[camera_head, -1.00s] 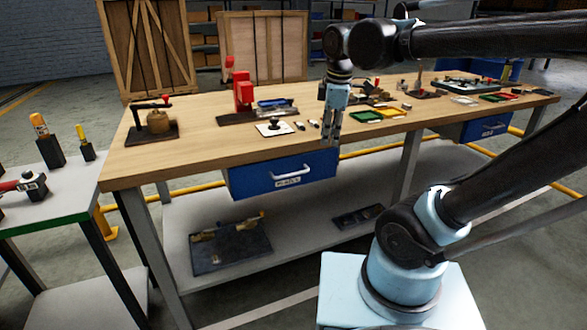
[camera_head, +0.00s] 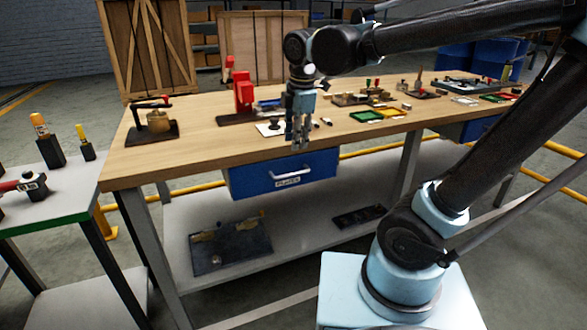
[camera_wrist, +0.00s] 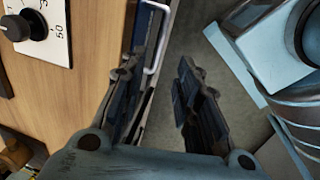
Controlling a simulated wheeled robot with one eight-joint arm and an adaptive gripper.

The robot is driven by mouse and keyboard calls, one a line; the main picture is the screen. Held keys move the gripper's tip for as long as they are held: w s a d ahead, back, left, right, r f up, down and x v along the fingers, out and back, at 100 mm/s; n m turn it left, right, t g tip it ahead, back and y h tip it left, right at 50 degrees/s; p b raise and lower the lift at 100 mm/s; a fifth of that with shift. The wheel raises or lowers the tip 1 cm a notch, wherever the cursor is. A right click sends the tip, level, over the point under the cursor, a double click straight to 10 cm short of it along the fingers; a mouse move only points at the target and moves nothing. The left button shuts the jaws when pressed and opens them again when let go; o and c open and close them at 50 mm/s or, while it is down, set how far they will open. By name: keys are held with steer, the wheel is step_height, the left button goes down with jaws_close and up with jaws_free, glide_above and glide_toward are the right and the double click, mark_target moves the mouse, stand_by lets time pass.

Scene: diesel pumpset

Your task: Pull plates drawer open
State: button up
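The blue plates drawer (camera_head: 255,178) hangs under the front edge of the workbench and looks closed. A light label (camera_head: 287,183) and a pale bar handle (camera_head: 292,172) are on its front. My gripper (camera_head: 299,144) points down just above the drawer, near the bench's front edge. In the wrist view my gripper (camera_wrist: 163,72) has its two dark fingers spread apart with nothing held. The handle (camera_wrist: 157,50) shows beyond the fingers, close to the left one. I cannot tell whether a finger touches it.
The wooden workbench top (camera_head: 190,147) carries a red press (camera_head: 243,92), a white dial plate (camera_head: 270,129), green and yellow trays (camera_head: 366,116) and other small parts. A lower shelf (camera_head: 300,230) lies below the drawer. A side table (camera_head: 60,190) stands at left.

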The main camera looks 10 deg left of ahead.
mark_target(294, 174)
steer(key=f, duration=0.3)
steer(key=w+f, duration=0.1)
steer(key=f, duration=0.3)
steer(key=a+f, duration=0.1)
steer(key=f, duration=0.3)
steer(key=shift+w+f, duration=0.25)
steer(key=shift+w, duration=0.1)
jaws_close()
